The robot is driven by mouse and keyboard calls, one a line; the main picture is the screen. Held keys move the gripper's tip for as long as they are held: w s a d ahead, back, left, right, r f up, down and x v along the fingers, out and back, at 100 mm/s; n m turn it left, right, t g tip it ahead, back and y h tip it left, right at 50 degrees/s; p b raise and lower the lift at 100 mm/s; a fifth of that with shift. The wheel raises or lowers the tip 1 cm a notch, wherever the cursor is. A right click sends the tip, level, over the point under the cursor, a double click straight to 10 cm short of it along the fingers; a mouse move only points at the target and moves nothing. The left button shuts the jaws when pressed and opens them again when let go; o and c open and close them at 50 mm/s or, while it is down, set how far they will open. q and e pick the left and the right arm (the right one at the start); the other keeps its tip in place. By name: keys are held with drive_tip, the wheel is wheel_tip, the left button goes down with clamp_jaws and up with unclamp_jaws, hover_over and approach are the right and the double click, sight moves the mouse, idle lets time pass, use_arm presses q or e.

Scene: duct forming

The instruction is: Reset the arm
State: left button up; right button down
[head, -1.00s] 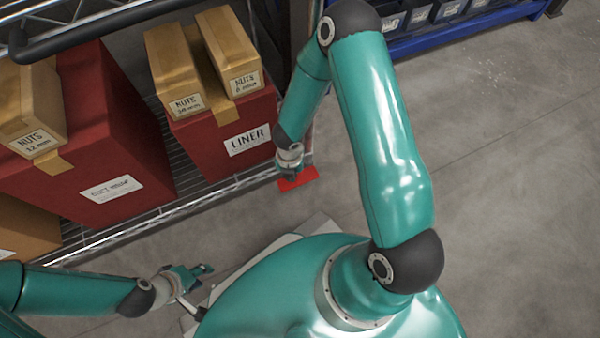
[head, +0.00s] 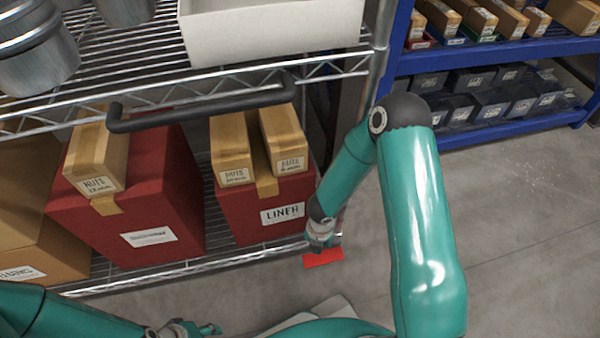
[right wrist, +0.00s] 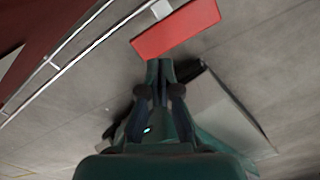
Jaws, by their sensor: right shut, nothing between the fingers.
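My right arm reaches down in front of the wire shelf. Its gripper (head: 321,242) is low beside the shelf's front edge, close to a flat red rectangular piece (head: 323,258). In the right wrist view the fingers (right wrist: 160,68) are together with nothing between them. The red piece (right wrist: 176,28) lies just beyond the fingertips there, by the shelf's rail. My left gripper (head: 207,329) is at the bottom edge of the head view, partly cut off, and its opening cannot be made out.
The wire shelf's lower level holds a red bin labelled LINER (head: 283,212), another red bin (head: 148,238) and boxes labelled NUTS (head: 96,160). A black bar (head: 205,110) crosses above them. A blue rack (head: 490,125) stands behind. Grey floor (head: 530,240) is clear at right.

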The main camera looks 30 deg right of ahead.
drive_tip(key=shift+a+r, duration=0.2)
drive_tip(key=s+a+r+m+g+y+p, duration=0.1)
drive_tip(key=s+a+m+y, duration=0.1)
drive_tip(key=s+a+m, duration=0.5)
drive_tip(key=s+a+r+m+g+y, duration=0.1)
drive_tip(key=s+a+r+m+y, duration=0.25)
drive_tip(key=m, duration=0.55)
wheel_tip(320, 180, up, 36)
drive_tip(key=w+m+t+h+p, duration=0.1)
drive_tip(key=m+p, duration=1.2)
drive_tip(key=p, duration=2.5)
drive_tip(key=shift+w+t, duration=0.55)
drive_tip(key=shift+t, duration=0.25)
drive_tip(key=shift+a+h, duration=0.1)
drive_tip(key=shift+h, duration=0.15)
